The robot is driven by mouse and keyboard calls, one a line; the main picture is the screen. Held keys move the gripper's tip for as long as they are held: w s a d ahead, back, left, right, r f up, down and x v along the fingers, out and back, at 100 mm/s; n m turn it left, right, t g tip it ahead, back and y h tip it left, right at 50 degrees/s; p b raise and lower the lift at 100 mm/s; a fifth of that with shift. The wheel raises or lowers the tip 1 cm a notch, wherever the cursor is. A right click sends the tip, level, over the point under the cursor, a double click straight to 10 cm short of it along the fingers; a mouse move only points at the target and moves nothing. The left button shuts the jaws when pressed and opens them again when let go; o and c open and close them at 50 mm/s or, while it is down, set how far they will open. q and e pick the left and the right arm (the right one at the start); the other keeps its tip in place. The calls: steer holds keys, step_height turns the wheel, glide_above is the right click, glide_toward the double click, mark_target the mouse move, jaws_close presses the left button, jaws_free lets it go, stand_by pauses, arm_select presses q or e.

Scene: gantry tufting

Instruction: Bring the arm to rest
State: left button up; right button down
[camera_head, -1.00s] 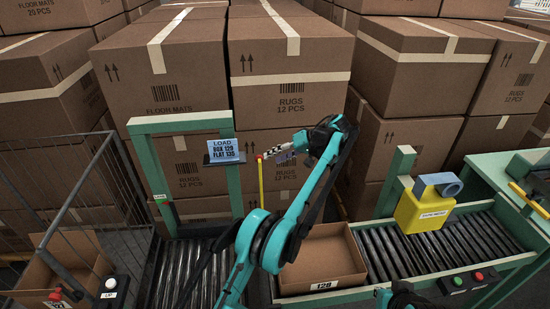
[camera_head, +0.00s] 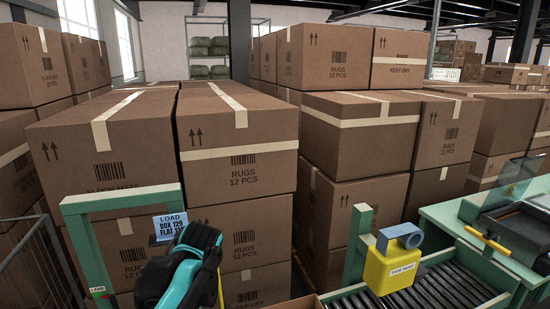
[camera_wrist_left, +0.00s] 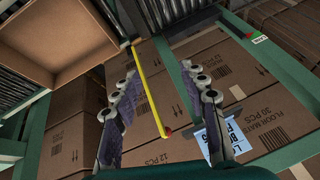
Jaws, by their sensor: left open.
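My left arm (camera_head: 185,265), teal and black, shows at the bottom of the head view, in front of the green frame and load sign. Its fingers are not clear in that view. In the left wrist view my left gripper (camera_wrist_left: 160,75) is open, its two dark fingers spread with nothing between their pads. A yellow rod with a red end (camera_wrist_left: 150,90) shows beyond the gap between the fingers; I cannot tell how far. My right gripper is not in view.
The load sign (camera_head: 170,224) hangs on the green frame (camera_head: 76,208). A yellow device (camera_head: 390,270) stands by the roller conveyor (camera_head: 440,292). Stacked cartons (camera_head: 240,150) fill the back. An open carton (camera_wrist_left: 45,70) is at upper left in the wrist view.

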arm_select(q)
steer(key=s+d+f+m+t+h+b, duration=0.1)
steer(key=s+d+f+t+h+b, duration=0.1)
steer(key=s+f, duration=1.3)
steer(key=shift+s+t+h+b, duration=0.4)
steer(key=shift+s+h+b, duration=0.2)
steer(key=shift+s+b, duration=0.35)
